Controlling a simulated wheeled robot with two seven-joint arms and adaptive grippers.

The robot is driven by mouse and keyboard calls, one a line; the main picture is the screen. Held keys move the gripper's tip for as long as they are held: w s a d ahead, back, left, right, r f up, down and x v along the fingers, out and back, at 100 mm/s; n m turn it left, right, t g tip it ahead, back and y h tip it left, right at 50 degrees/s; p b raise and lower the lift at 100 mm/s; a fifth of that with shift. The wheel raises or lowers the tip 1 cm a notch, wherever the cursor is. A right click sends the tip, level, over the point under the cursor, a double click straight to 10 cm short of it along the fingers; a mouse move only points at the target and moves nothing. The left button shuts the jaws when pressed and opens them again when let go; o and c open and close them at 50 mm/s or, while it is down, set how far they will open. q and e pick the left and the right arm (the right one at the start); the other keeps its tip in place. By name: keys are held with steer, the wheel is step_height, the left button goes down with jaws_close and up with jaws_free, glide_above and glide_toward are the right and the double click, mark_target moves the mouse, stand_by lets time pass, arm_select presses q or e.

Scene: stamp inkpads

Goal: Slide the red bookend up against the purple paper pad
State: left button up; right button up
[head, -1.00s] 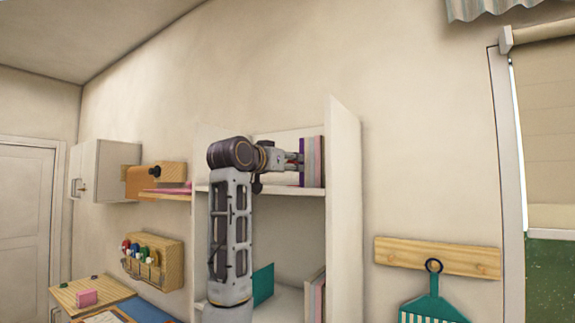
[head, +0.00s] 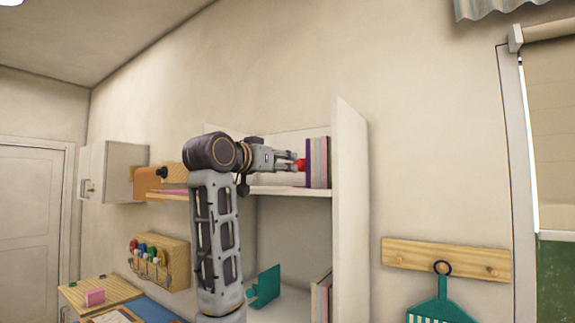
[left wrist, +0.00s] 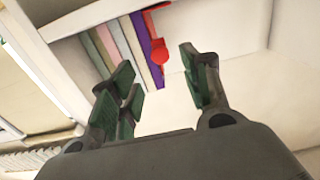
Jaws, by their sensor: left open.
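The red bookend (head: 299,165) stands on the upper shelf, partly hidden by my left gripper in the head view. In the left wrist view its red plate and round knob (left wrist: 159,57) show close beside the purple paper pad (left wrist: 148,62); they look to be touching or nearly so. The purple pad (head: 308,161) is the leftmost of a row of upright pads in the head view. My left gripper (head: 294,160) is open and empty, its fingers pointing at the bookend; in the wrist view the knob lies beyond the gap between the fingers. My right gripper is not in view.
The white side panel (head: 350,200) closes the shelf (head: 290,191) on the right, behind the pads. A teal bookend (head: 268,282) and more upright pads stand in the lower compartment. A wooden holder (head: 162,262) hangs at left.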

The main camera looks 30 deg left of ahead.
arm_select(q)
steer(key=s, duration=0.5)
steer(key=shift+s+a, duration=0.1)
steer(key=shift+a, duration=0.1)
stand_by(0.4)
